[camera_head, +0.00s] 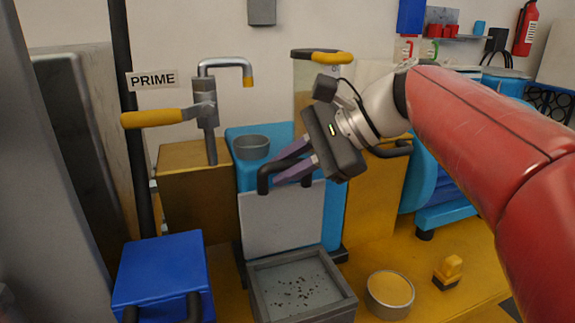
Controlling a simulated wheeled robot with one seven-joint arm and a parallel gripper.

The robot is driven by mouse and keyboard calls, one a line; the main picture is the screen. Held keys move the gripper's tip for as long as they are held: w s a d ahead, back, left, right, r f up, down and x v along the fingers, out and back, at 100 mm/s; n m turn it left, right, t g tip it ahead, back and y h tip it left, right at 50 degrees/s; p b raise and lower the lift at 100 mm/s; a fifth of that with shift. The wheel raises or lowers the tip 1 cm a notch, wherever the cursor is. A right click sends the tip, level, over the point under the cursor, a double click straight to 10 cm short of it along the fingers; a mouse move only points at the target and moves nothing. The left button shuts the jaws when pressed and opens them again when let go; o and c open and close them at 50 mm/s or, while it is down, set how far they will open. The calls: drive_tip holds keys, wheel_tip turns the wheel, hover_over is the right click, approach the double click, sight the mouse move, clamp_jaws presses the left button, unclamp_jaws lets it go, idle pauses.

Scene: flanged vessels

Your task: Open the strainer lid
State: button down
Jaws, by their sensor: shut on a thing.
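A blue housing (234,136), which seems to be the strainer, stands in the middle with a pale grey plate (283,222) on its front. The plate looks like the lid and appears upright against the blue body. A dark bar handle (262,183) stands out at the plate's upper edge. My gripper (279,171) comes from the upper right, and its two purple fingers are shut on this handle. The fingers hide part of the handle, and I cannot see clearly how it joins the plate.
A grey tray (255,296) with dark debris lies below the plate. A round pan (390,290) and a small yellow object (449,270) are to its right. A blue box (160,268) stands front left. A yellow-handled pump (155,118) labelled PRIME rises behind. A grey cup (251,151) sits on top.

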drive_tip(key=c, duration=1.4)
unclamp_jaws()
drive_tip(key=shift+o, duration=0.2)
drive_tip(key=shift+r, duration=0.1)
drive_tip(key=v, duration=0.7)
drive_tip(key=shift+d+r, duration=0.2)
drive_tip(key=shift+d, duration=0.1)
drive_tip(key=shift+s, duration=0.15)
